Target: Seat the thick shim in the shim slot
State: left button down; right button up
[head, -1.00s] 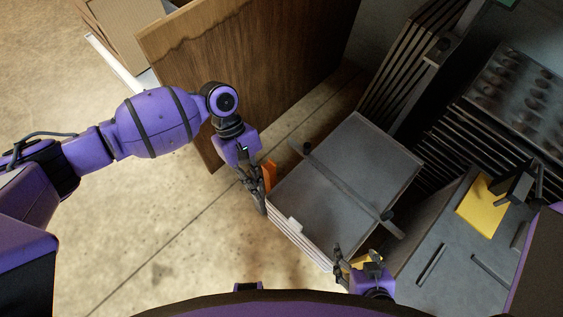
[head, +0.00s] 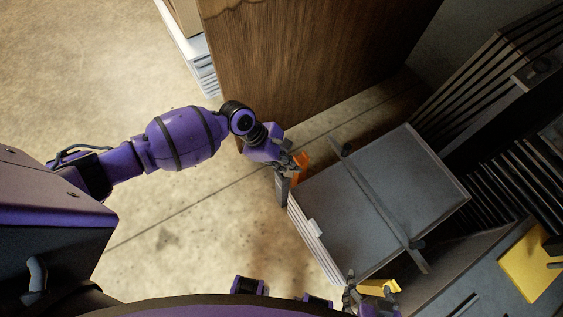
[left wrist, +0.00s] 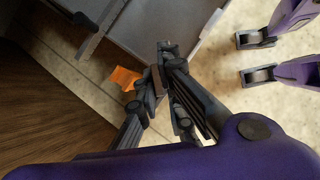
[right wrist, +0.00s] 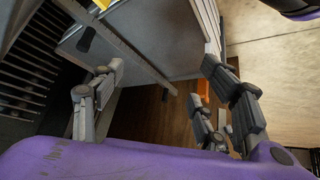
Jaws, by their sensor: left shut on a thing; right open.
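My left gripper (head: 287,178) is shut on a small grey flat piece (head: 283,190), likely the thick shim. It is beside the near left corner of the grey tray stack (head: 330,215). In the left wrist view the grey piece (left wrist: 158,80) is upright between the fingers, partly hidden by them. My right gripper (head: 365,295) is open by the stack's lower corner, near a yellow tab (head: 380,287); its fingers are apart in the right wrist view (right wrist: 160,100). Dark slots (head: 462,304) lie in the grey surface at the lower right; I cannot tell which is the shim slot.
An orange tab (head: 301,166) is behind my left gripper. A bar (head: 375,195) crosses the tray top. A wooden panel (head: 300,60) stands behind, and a yellow plate (head: 530,262) lies at right. The concrete floor at left is clear.

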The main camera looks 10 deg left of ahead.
pick_arm(q)
jog(key=w+a+f+b, duration=0.3)
jog(key=w+f, duration=0.1)
jog(key=f, duration=0.5)
jog(key=shift+w, duration=0.1)
jog(key=shift+f+b, duration=0.3)
jog(key=shift+f, duration=0.3)
jog(key=c, duration=1.9)
grip_release()
jog(key=shift+r, duration=0.1)
